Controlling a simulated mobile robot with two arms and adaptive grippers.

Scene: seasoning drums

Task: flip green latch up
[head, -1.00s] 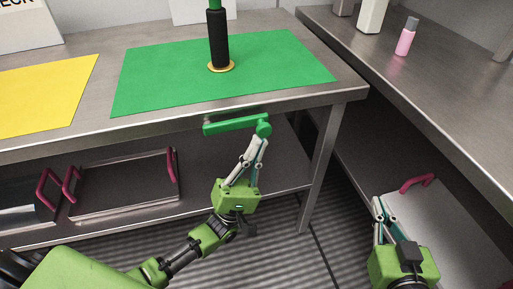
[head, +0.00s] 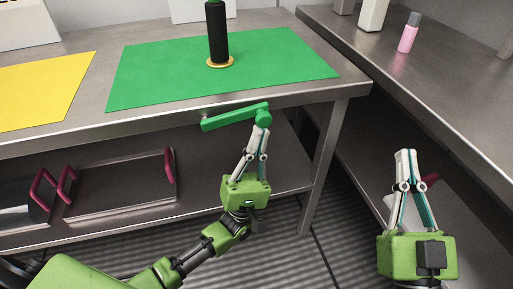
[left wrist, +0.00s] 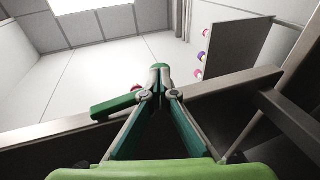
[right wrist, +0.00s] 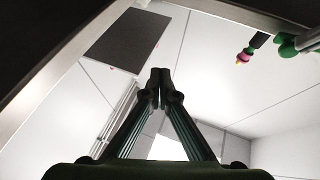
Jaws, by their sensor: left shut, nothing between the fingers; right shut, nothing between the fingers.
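The green latch (head: 232,117) is a bar with a round knob at its right end, at the front edge of the table below the green mat. The bar tilts slightly, knob end higher. My left gripper (head: 262,131) is shut and empty, pointing up with its tips right under the knob, apparently touching it. In the left wrist view the latch bar (left wrist: 115,105) lies left of the shut fingertips (left wrist: 160,72), with the knob behind them. My right gripper (head: 405,153) is shut and empty, raised at the right, far from the latch; its tips also show in the right wrist view (right wrist: 160,75).
A green mat (head: 285,65) with a black upright handle (head: 218,35) lies on the table, beside a yellow mat (head: 45,90). Trays with red handles (head: 120,188) sit on the shelf below. A side counter (head: 440,85) at the right carries a pink bottle (head: 408,34).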

